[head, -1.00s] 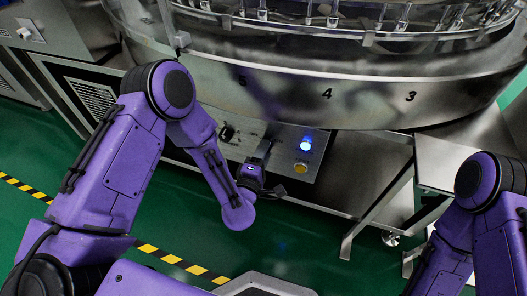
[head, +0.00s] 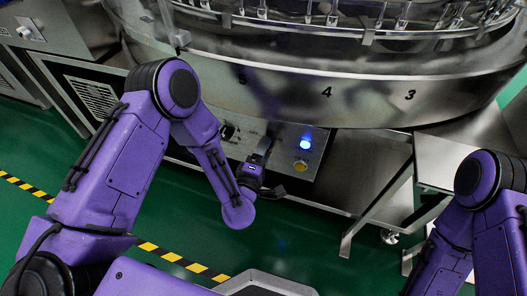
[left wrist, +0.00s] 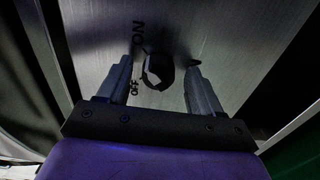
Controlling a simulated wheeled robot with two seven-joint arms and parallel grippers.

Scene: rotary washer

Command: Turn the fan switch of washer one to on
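The fan switch is a black rotary knob (left wrist: 158,71) on a brushed metal panel, with ON and OFF printed beside it in the left wrist view. My left gripper (left wrist: 160,78) is open, with one finger on each side of the knob. Gaps show between the fingers and the knob, and I see no contact. In the head view my left gripper (head: 271,167) is at the washer's front control panel (head: 318,160); the knob between its fingers cannot be made out there. My right arm is at the right edge, its gripper out of view.
On the panel, a lit blue lamp (head: 305,145) and a yellow button (head: 300,166) sit right of my left gripper. Another black switch (head: 228,132) is to its left. The round steel washer body (head: 300,98) overhangs the panel. Green floor (head: 290,240) lies open below.

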